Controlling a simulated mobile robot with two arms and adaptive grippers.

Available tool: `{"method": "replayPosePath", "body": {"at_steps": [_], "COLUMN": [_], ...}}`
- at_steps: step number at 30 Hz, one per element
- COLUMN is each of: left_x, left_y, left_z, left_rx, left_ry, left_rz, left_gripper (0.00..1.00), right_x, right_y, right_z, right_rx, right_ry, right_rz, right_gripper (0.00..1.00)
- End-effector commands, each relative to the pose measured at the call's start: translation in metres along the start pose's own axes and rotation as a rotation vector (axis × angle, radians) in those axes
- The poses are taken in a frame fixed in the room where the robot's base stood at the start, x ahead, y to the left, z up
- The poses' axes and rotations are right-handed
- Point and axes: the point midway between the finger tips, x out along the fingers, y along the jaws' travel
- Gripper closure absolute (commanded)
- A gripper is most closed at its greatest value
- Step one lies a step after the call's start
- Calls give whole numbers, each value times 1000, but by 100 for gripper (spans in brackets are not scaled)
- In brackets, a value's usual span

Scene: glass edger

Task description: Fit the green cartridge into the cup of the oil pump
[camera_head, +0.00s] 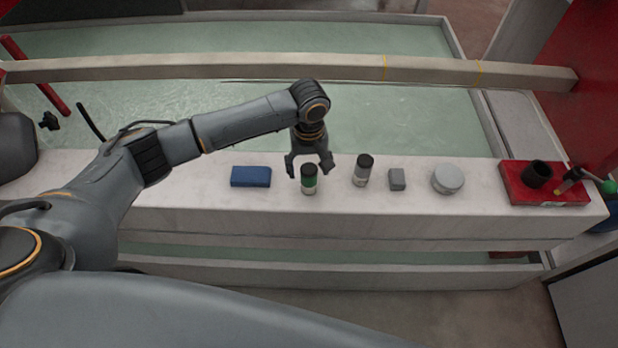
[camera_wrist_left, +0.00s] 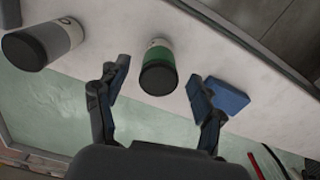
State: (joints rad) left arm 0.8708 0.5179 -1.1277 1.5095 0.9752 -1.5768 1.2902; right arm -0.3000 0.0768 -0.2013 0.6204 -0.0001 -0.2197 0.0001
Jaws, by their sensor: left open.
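The green cartridge (camera_head: 309,182) stands upright on the pale ledge, with a black cap, a green band and a white lower part. My left gripper (camera_head: 310,170) is open just behind and above it. In the left wrist view the cartridge (camera_wrist_left: 158,66) shows between and beyond the open fingers of my left gripper (camera_wrist_left: 158,95), and I see no contact. The oil pump (camera_head: 530,190) is a red block at the right end of the ledge, with a black cup (camera_head: 537,174) on it. My right gripper is not in view.
A blue block (camera_head: 250,176) lies left of the cartridge. A grey-banded cartridge (camera_head: 363,170), a small grey block (camera_head: 397,179) and a round grey tin (camera_head: 447,178) stand between the green cartridge and the pump. A long beam (camera_head: 300,68) crosses behind.

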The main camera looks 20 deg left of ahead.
Motion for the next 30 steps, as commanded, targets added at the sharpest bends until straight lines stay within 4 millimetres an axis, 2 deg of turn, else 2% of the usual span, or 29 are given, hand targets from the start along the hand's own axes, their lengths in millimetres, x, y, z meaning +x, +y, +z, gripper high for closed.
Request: {"method": "replayPosePath", "body": {"at_steps": [3,6,14,24,30], "left_x": [18,26,28,28,27], "left_y": [0,0,0,1,1], "left_z": [1,1,1,1,1], "left_rx": [-1,0,1,1,1], "left_ry": [-1,0,1,1,1], "left_rz": [-2,-1,0,1,1], "left_gripper": [33,33,33,100,100], "right_x": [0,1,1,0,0], "right_y": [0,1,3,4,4], "right_z": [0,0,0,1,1], "right_rx": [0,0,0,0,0], "right_ry": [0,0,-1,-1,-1], "right_rz": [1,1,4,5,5], "right_gripper": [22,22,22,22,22]}}
